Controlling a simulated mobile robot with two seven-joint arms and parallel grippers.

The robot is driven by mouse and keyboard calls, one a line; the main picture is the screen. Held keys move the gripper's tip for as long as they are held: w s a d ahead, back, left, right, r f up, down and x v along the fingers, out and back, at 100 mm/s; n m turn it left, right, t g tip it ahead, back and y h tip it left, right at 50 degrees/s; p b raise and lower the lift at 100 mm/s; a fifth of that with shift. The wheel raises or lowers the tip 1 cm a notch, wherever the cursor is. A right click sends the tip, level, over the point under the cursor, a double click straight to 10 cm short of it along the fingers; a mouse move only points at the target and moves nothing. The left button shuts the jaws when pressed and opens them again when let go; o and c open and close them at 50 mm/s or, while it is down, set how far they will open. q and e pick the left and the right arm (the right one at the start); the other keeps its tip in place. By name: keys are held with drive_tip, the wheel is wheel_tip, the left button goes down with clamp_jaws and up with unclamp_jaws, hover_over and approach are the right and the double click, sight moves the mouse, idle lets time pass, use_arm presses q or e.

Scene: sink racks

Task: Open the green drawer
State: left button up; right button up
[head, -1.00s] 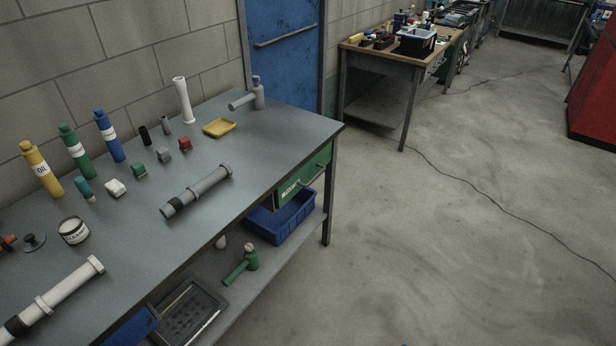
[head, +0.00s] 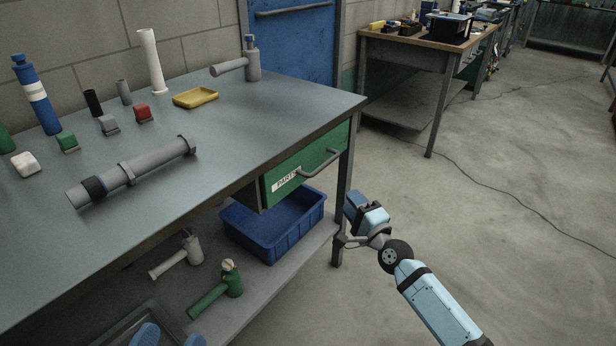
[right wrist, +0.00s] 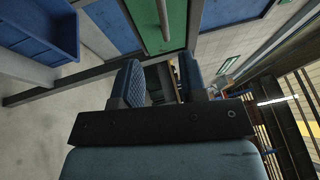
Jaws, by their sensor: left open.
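The green drawer (head: 300,165), with a white PARTS label and a grey bar handle (head: 320,163), sits under the workbench's right end and looks shut. In the right wrist view the green front (right wrist: 153,25) and its handle (right wrist: 163,18) lie ahead of the fingers. My right gripper (head: 358,208) is right of and below the handle, apart from it, near the bench leg. In its own view its two blue fingers (right wrist: 160,80) stand apart with nothing held between them. My left gripper (head: 168,338) shows only its blue fingertips at the bottom edge, spread apart.
A blue bin (head: 275,228) stands on the lower shelf below the drawer. The bench leg (head: 344,195) is close to my right gripper. The floor (head: 480,210) to the right is open.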

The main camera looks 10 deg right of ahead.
drive_tip(key=w, duration=0.2)
drive_tip(key=b, duration=0.1)
approach(324, 164)
drive_tip(key=w, duration=0.3)
drive_tip(key=x, duration=0.2)
drive_tip(key=b+x, duration=0.1)
drive_tip(key=x, duration=0.1)
drive_tip(key=b+x, duration=0.1)
drive_tip(key=x, duration=0.2)
drive_tip(key=shift+a+f, duration=0.1)
drive_tip(key=shift+a, duration=0.3)
use_arm(q)
drive_tip(key=shift+d+f+h, duration=0.4)
drive_tip(key=shift+f, duration=0.1)
drive_tip(key=shift+r, duration=0.1)
use_arm(e)
drive_tip(key=shift+c, duration=0.9)
clamp_jaws()
